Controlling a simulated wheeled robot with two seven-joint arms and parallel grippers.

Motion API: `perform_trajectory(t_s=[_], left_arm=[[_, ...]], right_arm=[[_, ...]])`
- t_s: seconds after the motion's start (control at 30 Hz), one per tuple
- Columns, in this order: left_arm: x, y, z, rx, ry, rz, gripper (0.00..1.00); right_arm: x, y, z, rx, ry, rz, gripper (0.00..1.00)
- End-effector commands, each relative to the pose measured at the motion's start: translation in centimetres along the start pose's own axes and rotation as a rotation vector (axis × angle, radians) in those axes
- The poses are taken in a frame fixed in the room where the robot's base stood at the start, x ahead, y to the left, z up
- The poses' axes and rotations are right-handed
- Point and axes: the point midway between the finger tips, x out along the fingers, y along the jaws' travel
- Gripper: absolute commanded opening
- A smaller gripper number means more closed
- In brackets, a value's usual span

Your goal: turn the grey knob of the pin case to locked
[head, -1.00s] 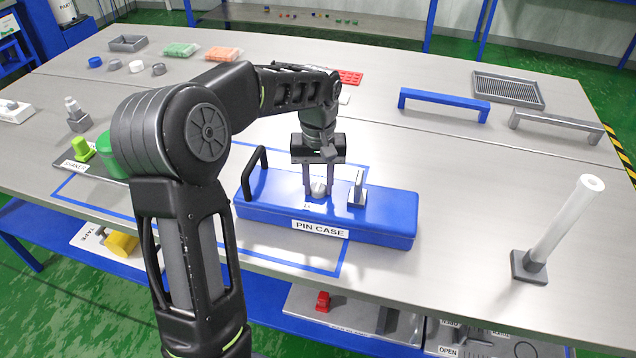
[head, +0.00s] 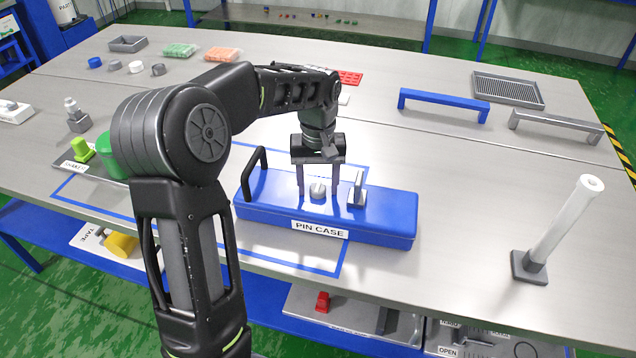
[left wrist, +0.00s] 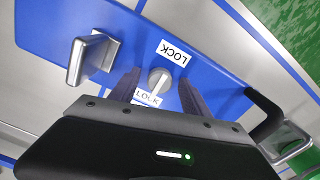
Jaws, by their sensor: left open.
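The blue pin case (head: 380,228) lies on the table with its label facing me. Its small grey knob (head: 318,190) stands on the lid, between a black handle and a grey upright piece. My left gripper (head: 318,186) points down over the lid, open, with one finger on each side of the knob and visible gaps. In the left wrist view the knob (left wrist: 158,80) sits between the spread fingers (left wrist: 158,88). A LOCK label (left wrist: 174,52) is beside it; another label (left wrist: 147,97) is partly hidden by the gripper. I cannot tell the knob's setting surely. My right gripper is not in view.
The black handle (head: 250,172) and the grey upright piece (head: 357,190) rise from the lid on either side of the gripper. A white post (head: 566,222) stands at the right. The table between the case and post is clear.

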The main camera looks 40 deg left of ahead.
Motion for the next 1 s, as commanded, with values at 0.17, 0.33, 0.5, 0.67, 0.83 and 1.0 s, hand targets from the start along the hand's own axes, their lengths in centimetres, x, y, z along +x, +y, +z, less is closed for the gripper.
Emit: perform_trajectory(t_s=[0.17, 0.33, 0.5, 0.67, 0.83, 1.0], left_arm=[[-0.4, 0.0, 0.0, 0.001, 0.000, 0.000, 0.55], [-2.5, 0.1, -0.1, 0.001, 0.003, 0.002, 0.55], [-5.4, 0.1, -0.1, 0.001, 0.003, 0.002, 0.55], [-7.3, 0.0, 0.0, 0.000, 0.001, 0.001, 0.55], [-7.8, 0.0, 0.0, 0.000, 0.000, 0.000, 0.55], [-7.8, 0.0, 0.0, 0.000, 0.000, 0.000, 0.55]], right_arm=[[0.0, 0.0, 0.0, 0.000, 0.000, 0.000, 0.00], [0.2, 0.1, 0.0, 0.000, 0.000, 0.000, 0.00], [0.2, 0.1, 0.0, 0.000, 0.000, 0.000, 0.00], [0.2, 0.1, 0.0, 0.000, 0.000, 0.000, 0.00], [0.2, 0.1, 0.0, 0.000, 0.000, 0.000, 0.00], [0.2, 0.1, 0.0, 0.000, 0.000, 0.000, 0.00]])
